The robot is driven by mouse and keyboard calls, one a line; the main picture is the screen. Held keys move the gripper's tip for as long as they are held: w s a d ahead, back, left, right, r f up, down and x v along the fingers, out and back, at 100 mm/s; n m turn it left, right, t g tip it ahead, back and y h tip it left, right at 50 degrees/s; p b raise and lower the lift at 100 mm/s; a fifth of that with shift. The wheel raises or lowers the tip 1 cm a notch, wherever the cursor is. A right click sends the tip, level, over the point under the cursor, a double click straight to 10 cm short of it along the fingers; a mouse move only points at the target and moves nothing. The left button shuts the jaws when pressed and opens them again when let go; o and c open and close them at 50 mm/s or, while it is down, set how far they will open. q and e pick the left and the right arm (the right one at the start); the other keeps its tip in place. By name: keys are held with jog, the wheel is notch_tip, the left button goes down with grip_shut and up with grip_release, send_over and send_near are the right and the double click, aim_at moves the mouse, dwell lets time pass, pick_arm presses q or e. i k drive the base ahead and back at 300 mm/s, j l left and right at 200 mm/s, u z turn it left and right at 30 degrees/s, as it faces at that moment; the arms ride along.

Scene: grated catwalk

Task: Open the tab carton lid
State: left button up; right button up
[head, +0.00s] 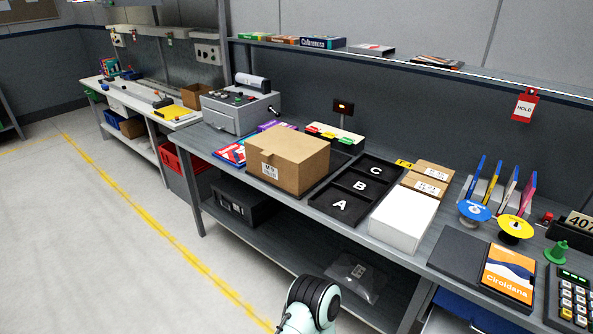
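A brown cardboard carton (300,169) stands on the grey workbench in the middle of the head view. Its top (280,142) looks flat and closed, and a white printed label is on its front face. Neither of my grippers is in view. Only a rounded black and pale green link of one of my arms shows at the bottom edge, well below the carton and apart from it.
A black tray (332,220) marked A, B and C sits right of the carton, then a white box (402,220) and smaller brown boxes (425,182). A red and blue book (228,152) lies to its left. A grey machine (240,110) stands farther left. The floor in front is clear.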

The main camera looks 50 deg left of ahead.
aim_at(295, 146)
jog(key=u, duration=0.5)
jog(key=j+u, duration=0.1)
jog(key=u, duration=0.9)
jog(key=i+u, duration=0.1)
jog(key=u, duration=0.4)
jog(key=i+j, duration=0.5)
jog(key=i+u, duration=0.05)
jog(key=i, duration=0.05)
